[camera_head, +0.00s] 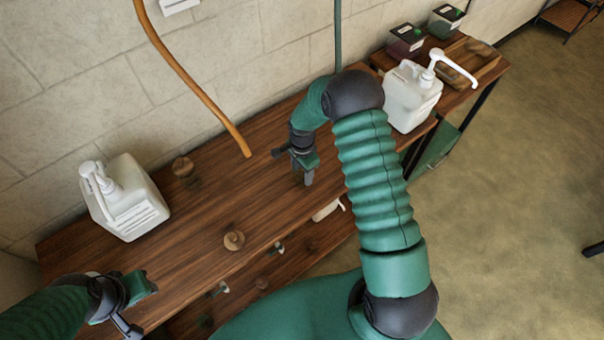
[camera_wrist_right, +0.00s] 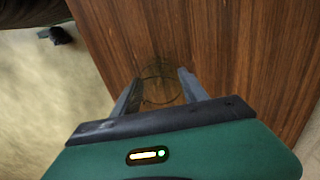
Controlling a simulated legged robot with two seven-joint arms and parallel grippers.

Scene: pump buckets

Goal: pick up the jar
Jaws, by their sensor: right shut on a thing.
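My right gripper (camera_head: 307,178) hangs over the middle of the wooden table. In the right wrist view its two fingers (camera_wrist_right: 160,90) stand apart with a clear, faintly outlined round thing, apparently the glass jar (camera_wrist_right: 161,72), between them. The gripper is shut on this jar. The jar is hard to make out in the head view. My left gripper (camera_head: 138,305) is at the lower left, near the table's front edge. Its fingertips do not show clearly enough to tell whether it is open or shut.
A white pump bucket (camera_head: 130,200) stands on the table (camera_head: 210,225) at left, another (camera_head: 408,98) at right. Two dark-lidded containers (camera_head: 405,42) stand at the far right end. An orange hose (camera_head: 185,75) hangs by the wall.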

